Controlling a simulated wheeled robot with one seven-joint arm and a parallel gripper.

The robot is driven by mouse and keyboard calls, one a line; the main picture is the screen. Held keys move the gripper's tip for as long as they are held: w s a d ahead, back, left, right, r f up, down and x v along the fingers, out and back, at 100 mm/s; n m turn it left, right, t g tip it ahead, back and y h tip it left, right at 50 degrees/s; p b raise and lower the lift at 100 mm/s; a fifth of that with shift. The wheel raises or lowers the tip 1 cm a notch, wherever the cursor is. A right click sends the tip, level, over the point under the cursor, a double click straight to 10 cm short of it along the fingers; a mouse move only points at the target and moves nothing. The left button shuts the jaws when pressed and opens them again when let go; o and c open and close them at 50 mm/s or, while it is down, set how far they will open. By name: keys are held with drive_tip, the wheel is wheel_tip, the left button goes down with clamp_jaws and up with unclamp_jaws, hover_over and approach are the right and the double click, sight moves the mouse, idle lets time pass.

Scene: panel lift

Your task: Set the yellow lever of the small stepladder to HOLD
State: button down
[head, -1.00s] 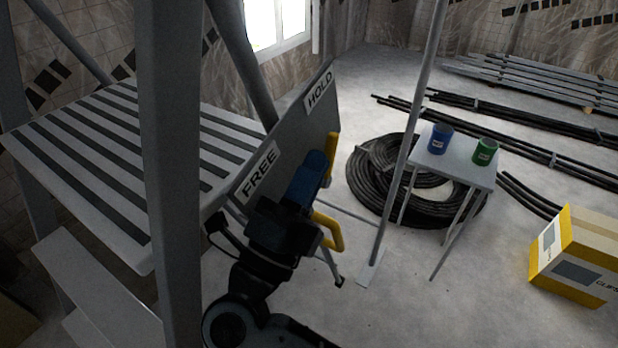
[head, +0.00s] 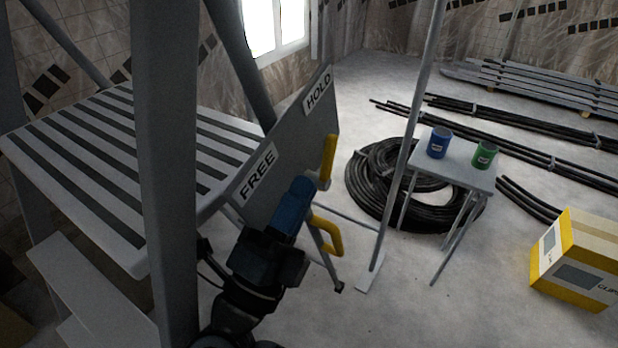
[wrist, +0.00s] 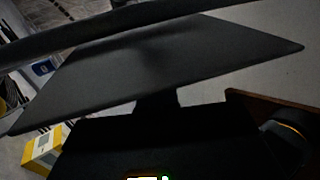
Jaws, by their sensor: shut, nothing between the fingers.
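The small stepladder's grey side plate (head: 315,130) carries a FREE label (head: 257,173) at its lower left and a HOLD label (head: 318,91) at its upper right. An upright yellow piece of the lever (head: 329,158) stands at the plate's right edge, below HOLD. A bent yellow handle (head: 327,235) shows lower down; I cannot tell how the two join, because my arm covers the space between. My gripper (head: 304,184), with a blue body, is shut and empty in front of the plate, left of the yellow parts. Contact cannot be told. In the wrist view a dark flat plate (wrist: 160,65) fills the middle.
The ladder's slatted platform (head: 110,165) and thick upright (head: 165,180) stand left. A thin pole (head: 400,160) stands right of the lever. Beyond are a small table (head: 455,172) with two cans, a cable coil (head: 375,185) and a yellow box (head: 575,260).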

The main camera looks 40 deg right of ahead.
drive_tip(key=shift+b+v, duration=0.3)
drive_tip(key=shift+v, duration=1.8)
